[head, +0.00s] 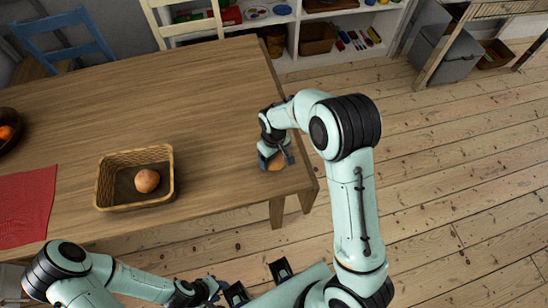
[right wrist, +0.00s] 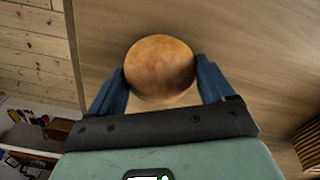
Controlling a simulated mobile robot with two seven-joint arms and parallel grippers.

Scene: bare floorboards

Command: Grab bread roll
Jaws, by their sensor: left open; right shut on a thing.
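A round brown bread roll (head: 276,163) is at the right end of the wooden table, under my right gripper (head: 277,160). In the right wrist view the roll (right wrist: 160,67) sits between the two blue fingers of my right gripper (right wrist: 163,80), which is shut on it. I cannot tell whether the roll touches the tabletop. A second bread roll (head: 147,181) lies in a wicker basket (head: 104,184) on the table. My left gripper (head: 226,287) is open and empty, low at the front, off the table.
The wooden table (head: 190,100) is clear between the basket and the roll. A red cloth (head: 25,205) and a dark bowl of fruit (head: 8,132) lie at the left. Chairs and a white shelf (head: 330,60) stand behind. Bare floorboards (head: 450,170) are at the right.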

